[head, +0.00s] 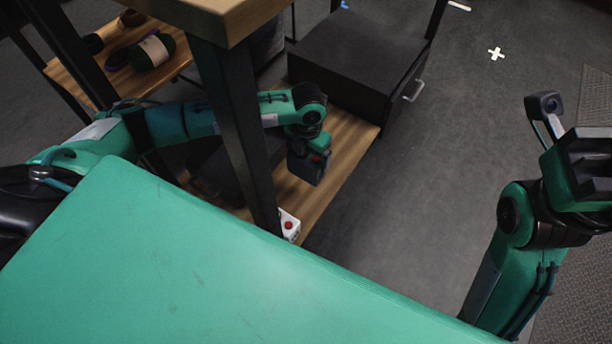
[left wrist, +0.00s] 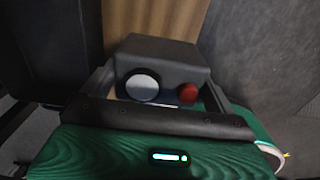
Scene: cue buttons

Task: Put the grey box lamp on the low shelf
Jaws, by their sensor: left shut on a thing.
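The grey box lamp (left wrist: 163,62) shows in the left wrist view with a white round face and a red knob on its near side. My left gripper (left wrist: 158,88) is shut on it, one finger on each side. In the head view the lamp (head: 305,170) is a small dark box under my left gripper (head: 309,150), over the wooden low shelf (head: 345,150). I cannot tell if it touches the board. My right gripper (head: 568,128) is raised at the right, its fingers apart and empty.
A white box with a red button (head: 290,226) stands on the low shelf, partly behind a dark table leg (head: 243,130). A black drawer unit (head: 355,60) stands at the shelf's far end. A green roll (head: 152,52) lies on another wooden shelf. Open floor lies right.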

